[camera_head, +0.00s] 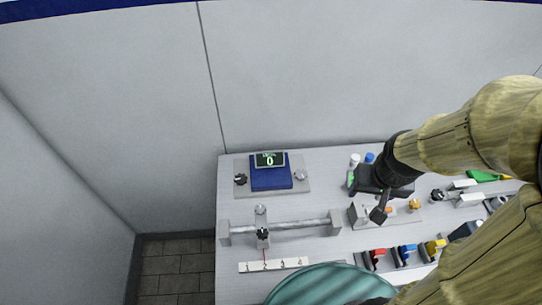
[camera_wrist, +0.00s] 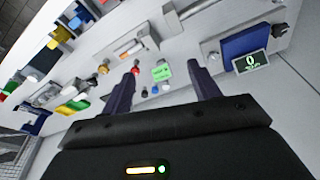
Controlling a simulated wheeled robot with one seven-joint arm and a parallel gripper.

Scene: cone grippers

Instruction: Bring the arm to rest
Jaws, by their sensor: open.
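My gripper (camera_head: 377,206) is over the right half of the table in the head view, with my wood-textured arm reaching in from the right. In the wrist view my gripper (camera_wrist: 162,70) shows two dark fingers spread wide apart. Nothing is held between them. In the head view my arm hides part of the table's right side.
The table (camera_head: 230,190) stands against a pale wall. It bears a blue unit (camera_head: 271,178) with a display reading 0, a grey rail (camera_head: 290,229), a numbered strip (camera_head: 272,264) and red, blue and yellow parts (camera_head: 405,254). A teal round thing (camera_head: 330,285) is at the front.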

